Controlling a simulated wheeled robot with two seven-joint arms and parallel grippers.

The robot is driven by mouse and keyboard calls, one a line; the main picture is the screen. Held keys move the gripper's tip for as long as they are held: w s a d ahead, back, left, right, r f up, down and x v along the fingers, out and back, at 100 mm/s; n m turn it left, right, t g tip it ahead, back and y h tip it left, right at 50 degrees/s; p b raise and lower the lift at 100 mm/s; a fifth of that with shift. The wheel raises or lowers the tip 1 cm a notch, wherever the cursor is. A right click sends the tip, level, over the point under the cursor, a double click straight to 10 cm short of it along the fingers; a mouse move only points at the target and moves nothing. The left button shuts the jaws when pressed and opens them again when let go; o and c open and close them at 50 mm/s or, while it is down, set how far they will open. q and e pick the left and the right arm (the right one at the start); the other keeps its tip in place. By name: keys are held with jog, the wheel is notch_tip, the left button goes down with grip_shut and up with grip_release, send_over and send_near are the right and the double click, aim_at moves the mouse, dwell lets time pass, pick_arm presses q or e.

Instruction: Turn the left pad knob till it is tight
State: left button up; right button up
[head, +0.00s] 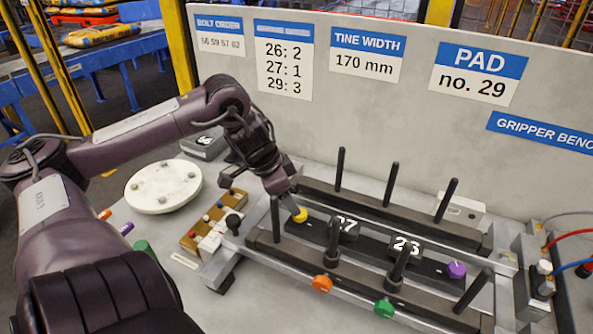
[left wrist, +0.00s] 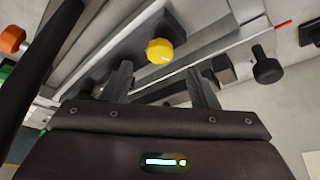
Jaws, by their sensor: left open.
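The yellow knob (head: 300,215) sits at the left end of a long dark pad bar (head: 310,230) on the bench fixture. In the left wrist view the yellow knob (left wrist: 160,51) shows just beyond and between the fingertips, with no visible contact. My left gripper (head: 291,204) comes down over this knob from above, and in the left wrist view its two fingers (left wrist: 162,76) stand apart with nothing between them. A purple knob (head: 457,269) is at the bar's right end. My right gripper is out of view. How tight the knob is cannot be seen.
Blocks marked 27 (head: 346,227) and 26 (head: 407,245) stand by the bar. Upright black pegs (head: 391,187) rise around it. An orange knob (head: 322,283) and a green knob (head: 384,308) are at the front. A black knob (head: 233,222) and a tan tray (head: 190,241) are left.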

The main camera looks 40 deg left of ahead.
aim_at(300, 216)
pick_arm(q)
jog(key=shift+x, duration=2.7)
jog(key=shift+c, duration=0.2)
jog(key=c, duration=0.9)
